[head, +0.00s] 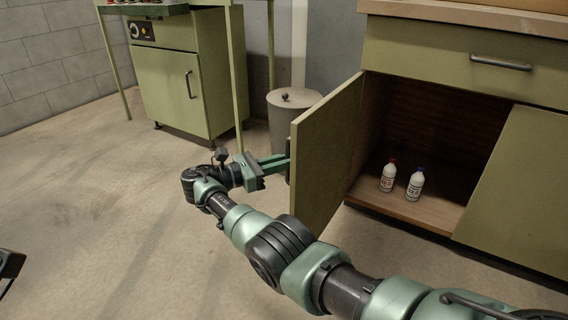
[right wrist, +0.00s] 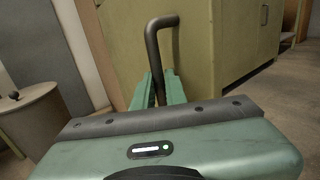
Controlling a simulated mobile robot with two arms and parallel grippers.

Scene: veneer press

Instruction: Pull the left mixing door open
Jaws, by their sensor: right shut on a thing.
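The left mixing door (head: 322,158) is a green panel on the low cabinet at the right of the head view. It stands swung well open, with its free edge toward me. My right gripper (head: 286,163) reaches the outer face of the door. In the right wrist view my right gripper (right wrist: 158,90) is shut on the dark bar handle (right wrist: 153,50) of the door (right wrist: 182,50). The handle is mostly hidden by the door in the head view. Only a dark bit of my left arm shows at the left edge; its gripper is not in view.
Two white bottles, one with a red cap (head: 388,177) and one with a blue cap (head: 415,186), stand inside the open cabinet. The right door (head: 520,195) is closed. A grey lidded bin (head: 290,105) stands behind the open door. Floor at left is clear.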

